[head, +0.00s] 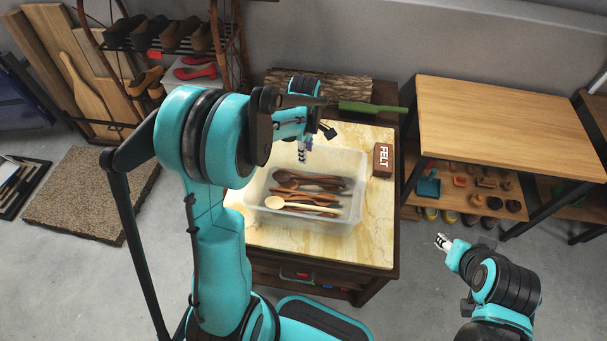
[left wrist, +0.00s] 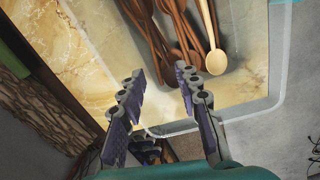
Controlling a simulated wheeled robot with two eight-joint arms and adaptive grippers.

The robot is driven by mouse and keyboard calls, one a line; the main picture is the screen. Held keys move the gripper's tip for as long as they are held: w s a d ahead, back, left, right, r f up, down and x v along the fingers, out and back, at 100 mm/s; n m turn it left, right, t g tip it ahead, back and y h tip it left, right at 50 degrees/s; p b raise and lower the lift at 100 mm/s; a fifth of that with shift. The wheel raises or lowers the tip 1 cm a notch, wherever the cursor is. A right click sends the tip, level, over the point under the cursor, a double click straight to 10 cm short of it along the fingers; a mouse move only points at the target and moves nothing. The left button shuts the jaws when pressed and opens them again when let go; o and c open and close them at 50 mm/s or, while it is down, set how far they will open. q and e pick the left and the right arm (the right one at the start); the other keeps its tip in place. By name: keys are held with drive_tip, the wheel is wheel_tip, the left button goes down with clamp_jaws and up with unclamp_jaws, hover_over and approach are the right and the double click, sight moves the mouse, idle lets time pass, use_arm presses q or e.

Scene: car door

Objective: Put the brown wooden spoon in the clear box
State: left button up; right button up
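The clear box (head: 345,215) stands on the marble-topped cabinet; its rim also shows in the left wrist view (left wrist: 235,116). Several brown wooden spoons (head: 310,180) lie in a pile inside it, with one pale wooden spoon (head: 305,206) on the near side. The brown spoons (left wrist: 165,35) and the pale spoon (left wrist: 215,60) show at the top of the left wrist view. My left gripper (head: 303,154) is above the far side of the box. In the left wrist view its fingers (left wrist: 155,95) are apart and empty. My right gripper (head: 442,241) is away from the cabinet, its finger gap unclear.
A brown FELT block (head: 383,160) sits right of the box on the marble top (head: 370,245). A green-handled tool (head: 372,108) is at the back, near a bark-covered log (head: 335,86). A wooden bench (head: 500,125) stands to the right, and a shoe rack to the left.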

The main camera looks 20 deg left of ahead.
use_arm(q)
drive_tip(key=s+d+r+m+t, duration=0.3)
drive_tip(key=s+r+m, duration=0.3)
drive_tip(key=s+m, duration=0.3)
drive_tip(key=s+d+r+m+t, duration=0.3)
drive_tip(key=s+d+r+m, duration=0.1)
drive_tip(key=s+m, duration=0.5)
drive_tip(key=shift+s+d+r+m+t, duration=0.3)
drive_tip(key=shift+d+r+m, duration=0.1)
drive_tip(key=shift+r, duration=0.45)
drive_tip(key=shift+f+b, duration=0.9)
drive_tip(key=shift+b, duration=0.05)
